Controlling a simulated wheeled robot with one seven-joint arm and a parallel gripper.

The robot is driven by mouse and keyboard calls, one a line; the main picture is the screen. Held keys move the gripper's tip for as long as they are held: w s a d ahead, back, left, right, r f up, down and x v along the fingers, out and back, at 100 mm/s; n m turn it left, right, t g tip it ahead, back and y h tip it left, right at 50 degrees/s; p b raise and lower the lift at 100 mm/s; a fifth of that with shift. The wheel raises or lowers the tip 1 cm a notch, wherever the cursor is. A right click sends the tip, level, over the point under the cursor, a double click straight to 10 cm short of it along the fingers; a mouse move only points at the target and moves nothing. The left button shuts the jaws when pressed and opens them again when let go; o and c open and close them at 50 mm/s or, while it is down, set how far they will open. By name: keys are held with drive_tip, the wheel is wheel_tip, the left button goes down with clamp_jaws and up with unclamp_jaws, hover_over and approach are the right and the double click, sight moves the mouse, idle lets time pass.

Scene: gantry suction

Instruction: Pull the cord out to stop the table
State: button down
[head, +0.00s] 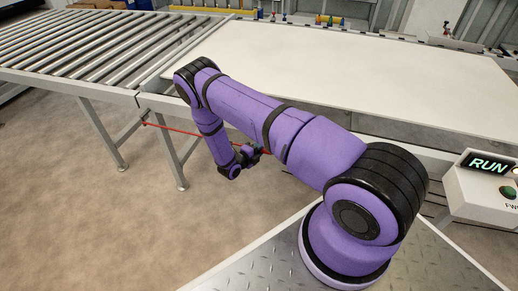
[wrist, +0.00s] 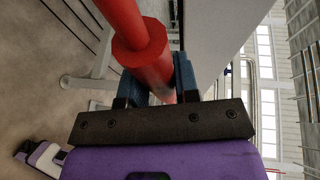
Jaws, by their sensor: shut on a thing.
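A thin red cord (head: 185,131) runs along the near side of the table below its top, from the table's left leg towards the right. Part of it is hidden behind my arm. My gripper (head: 249,155) is at the cord, below the table's front edge. In the wrist view the cord (wrist: 119,14) is large and has a thicker red collar (wrist: 140,45). My gripper (wrist: 158,85) is shut on the cord, one finger on each side of it. The table (head: 400,75) has a broad white top.
A roller conveyor (head: 85,45) joins the table at the left. A white control box (head: 485,190) at the right has a display (head: 487,165) reading RUN and a green button (head: 508,192). The floor (head: 90,210) in front of the table at left is clear.

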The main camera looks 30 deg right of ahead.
drive_tip(key=shift+s+a, duration=1.1)
drive_tip(key=shift+a, duration=0.3)
drive_tip(key=c, duration=0.8)
unclamp_jaws()
drive_tip(key=shift+a, duration=0.1)
drive_tip(key=shift+c, duration=0.2)
drive_tip(key=v, duration=1)
drive_tip(key=shift+a, duration=0.35)
drive_tip(key=shift+s, duration=0.1)
drive_tip(key=shift+r, duration=0.15)
